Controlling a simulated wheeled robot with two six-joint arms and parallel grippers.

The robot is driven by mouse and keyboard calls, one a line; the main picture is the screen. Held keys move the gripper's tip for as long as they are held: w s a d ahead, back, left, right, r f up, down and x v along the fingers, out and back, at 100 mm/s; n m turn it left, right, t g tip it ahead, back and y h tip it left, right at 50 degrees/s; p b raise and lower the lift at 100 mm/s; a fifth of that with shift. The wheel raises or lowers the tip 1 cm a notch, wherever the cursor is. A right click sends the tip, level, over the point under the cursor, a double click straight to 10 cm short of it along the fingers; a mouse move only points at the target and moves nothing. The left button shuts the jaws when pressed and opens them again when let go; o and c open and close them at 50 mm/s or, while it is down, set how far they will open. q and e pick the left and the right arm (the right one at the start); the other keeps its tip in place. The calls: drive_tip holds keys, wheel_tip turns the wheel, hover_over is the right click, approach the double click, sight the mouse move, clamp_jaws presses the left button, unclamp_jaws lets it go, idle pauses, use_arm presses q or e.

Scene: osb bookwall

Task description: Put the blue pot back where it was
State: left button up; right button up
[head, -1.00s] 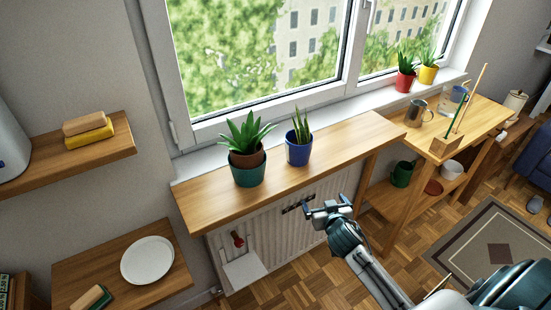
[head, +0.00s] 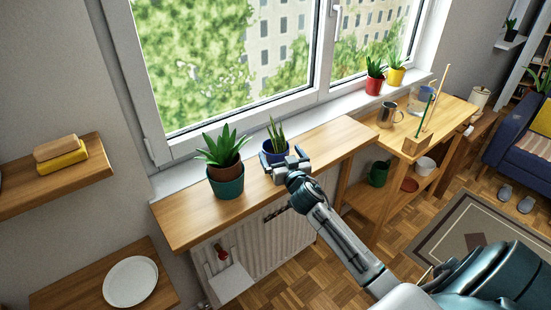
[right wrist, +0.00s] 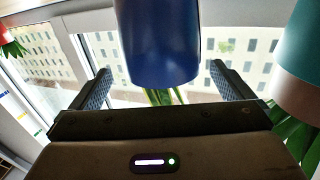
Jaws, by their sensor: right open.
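The blue pot (head: 268,156) with a spiky green plant stands upright on the wooden shelf (head: 185,219) below the window. My right gripper (head: 287,165) is right at its front in the head view and hides much of the pot. In the right wrist view, which is upside down, the blue pot (right wrist: 160,40) lies between the two open fingers of the gripper (right wrist: 160,72), with gaps on both sides. I cannot tell whether anything touches. My left gripper is not in view.
A teal pot (head: 227,187) holding a brown pot and plant stands close on the left; it also shows in the right wrist view (right wrist: 297,50). The shelf right of the blue pot is clear. A metal mug (head: 388,115) stands on the side table further right.

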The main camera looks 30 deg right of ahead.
sight(271, 140)
drive_tip(key=p+x, duration=0.1)
drive_tip(key=x, duration=0.2)
drive_tip(key=shift+w+a+r+p, duration=0.1)
drive_tip(key=shift+w+p, duration=0.2)
drive_tip(key=shift+w+f, duration=0.25)
drive_tip(key=shift+w, duration=0.3)
drive_tip(key=shift+r, duration=0.1)
drive_tip(key=c, duration=1.8)
drive_tip(key=shift+r, duration=0.1)
